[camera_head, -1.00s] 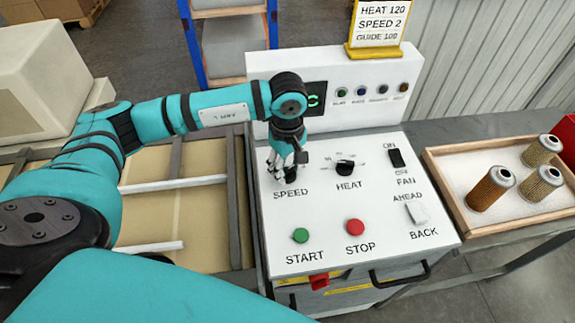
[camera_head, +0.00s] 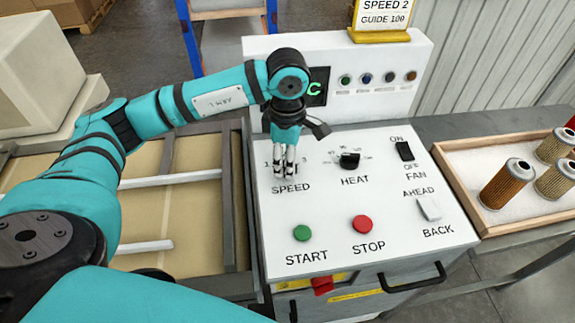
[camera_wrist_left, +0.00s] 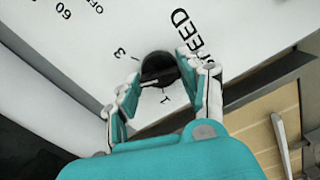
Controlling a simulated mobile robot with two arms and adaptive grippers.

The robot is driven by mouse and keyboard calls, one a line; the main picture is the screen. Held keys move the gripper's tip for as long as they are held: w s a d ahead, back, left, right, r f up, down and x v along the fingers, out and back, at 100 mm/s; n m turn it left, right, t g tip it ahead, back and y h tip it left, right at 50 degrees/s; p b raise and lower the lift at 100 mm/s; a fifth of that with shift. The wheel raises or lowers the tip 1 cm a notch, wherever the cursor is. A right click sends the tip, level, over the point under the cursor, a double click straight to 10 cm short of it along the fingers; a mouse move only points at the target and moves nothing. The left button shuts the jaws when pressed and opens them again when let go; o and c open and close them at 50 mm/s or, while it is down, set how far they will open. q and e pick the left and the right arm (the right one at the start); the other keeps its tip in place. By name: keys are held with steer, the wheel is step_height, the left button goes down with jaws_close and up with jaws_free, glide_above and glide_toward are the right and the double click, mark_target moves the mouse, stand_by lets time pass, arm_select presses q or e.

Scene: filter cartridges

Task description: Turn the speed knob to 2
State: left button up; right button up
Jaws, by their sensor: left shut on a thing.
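The black speed knob (camera_wrist_left: 158,68) sits between the two fingers of my left gripper (camera_wrist_left: 160,82) in the left wrist view. The fingers are shut on it from either side. The printed 3 and 1 show near the knob; I cannot read its setting surely, and no 2 is visible. In the head view my left gripper (camera_head: 284,172) points down at the panel (camera_head: 330,210) just above the SPEED label, and its fingers hide the knob. A yellow-framed card (camera_head: 385,15) reads SPEED 2 and GUIDE 100. My right gripper is not in view.
The heat knob (camera_head: 349,160) is close to the right of my gripper. The fan switch (camera_head: 404,150), ahead/back switch (camera_head: 429,208), green start button (camera_head: 302,232) and red stop button (camera_head: 362,224) share the panel. A tray (camera_head: 460,180) of filter cartridges stands at right.

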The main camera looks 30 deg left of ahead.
arm_select(q)
steer(key=n+b, duration=0.2)
steer(key=n, duration=0.1)
steer(key=shift+n, duration=0.5)
steer(key=o, duration=1.2)
step_height(320, 180, up, 12)
steer(key=shift+r, duration=0.1)
